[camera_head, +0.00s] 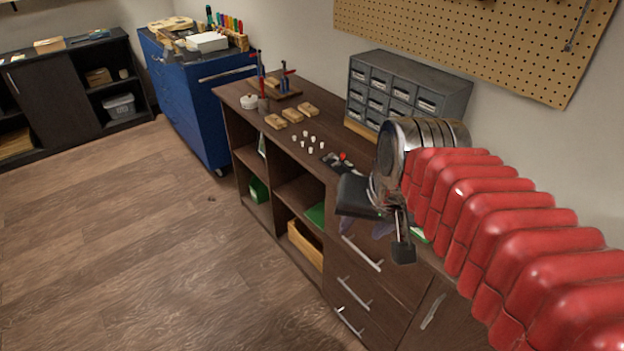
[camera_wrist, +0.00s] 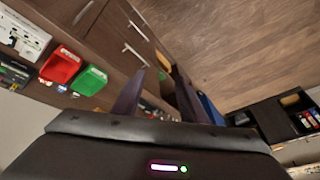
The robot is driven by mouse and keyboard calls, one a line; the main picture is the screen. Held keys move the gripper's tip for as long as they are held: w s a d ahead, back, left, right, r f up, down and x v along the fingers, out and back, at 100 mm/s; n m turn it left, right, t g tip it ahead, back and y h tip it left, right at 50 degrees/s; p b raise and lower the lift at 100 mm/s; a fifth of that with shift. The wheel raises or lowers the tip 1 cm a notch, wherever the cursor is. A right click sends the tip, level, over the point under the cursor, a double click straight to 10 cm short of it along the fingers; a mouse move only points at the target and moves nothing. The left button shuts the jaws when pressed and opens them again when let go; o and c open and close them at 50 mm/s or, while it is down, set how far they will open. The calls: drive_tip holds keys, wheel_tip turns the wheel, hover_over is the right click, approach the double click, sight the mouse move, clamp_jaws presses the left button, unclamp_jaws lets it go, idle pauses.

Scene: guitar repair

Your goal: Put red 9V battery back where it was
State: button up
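I cannot make out a red 9V battery for certain in either view. A small red spot (camera_head: 343,156) shows among dark items on the workbench (camera_head: 325,125) in the head view, too small to identify. My gripper (camera_head: 380,228) is in front of the bench's drawer fronts. In the wrist view my gripper (camera_wrist: 159,70) has its two dark fingers apart, with nothing seen between them. My arm and gripper hide part of the bench top's right side.
In the wrist view a red tray (camera_wrist: 60,65) and a green tray (camera_wrist: 89,80) lie on the bench. A grey drawer organizer (camera_head: 408,85) stands at the bench's back. A blue tool cabinet (camera_head: 190,100) stands farther left.

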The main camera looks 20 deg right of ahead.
drive_tip(key=s+a+f+n, duration=0.2)
drive_tip(key=s+a+n, duration=0.2)
drive_tip(key=shift+t, duration=0.4)
drive_tip(key=shift+s, duration=0.1)
idle(0.8)
